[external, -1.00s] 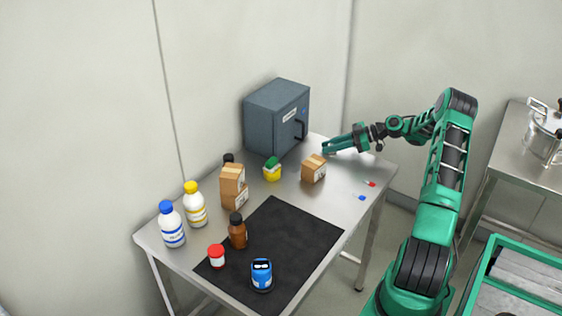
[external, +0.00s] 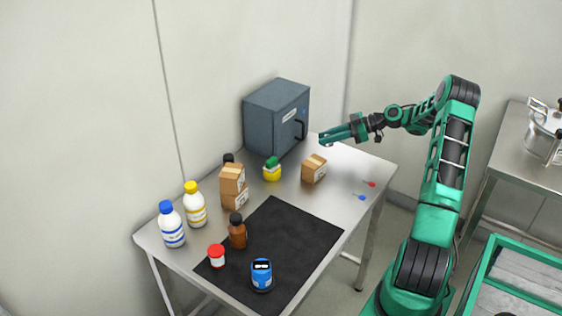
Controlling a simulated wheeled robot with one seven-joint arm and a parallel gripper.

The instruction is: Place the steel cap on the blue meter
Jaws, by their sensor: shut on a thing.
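The blue meter (external: 261,276) stands upright near the front edge of the black mat (external: 290,235), with a dark and white patch at its top. My gripper (external: 322,140) is above the back right of the table, in front of the grey cabinet's right side and far from the meter. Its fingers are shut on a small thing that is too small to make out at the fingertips. I take it to be the steel cap, which I see nowhere else on the table.
A brown bottle (external: 238,232) and a red-lidded jar (external: 217,256) stand near the meter. The grey cabinet (external: 276,118) is behind. The mat's right half is clear.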

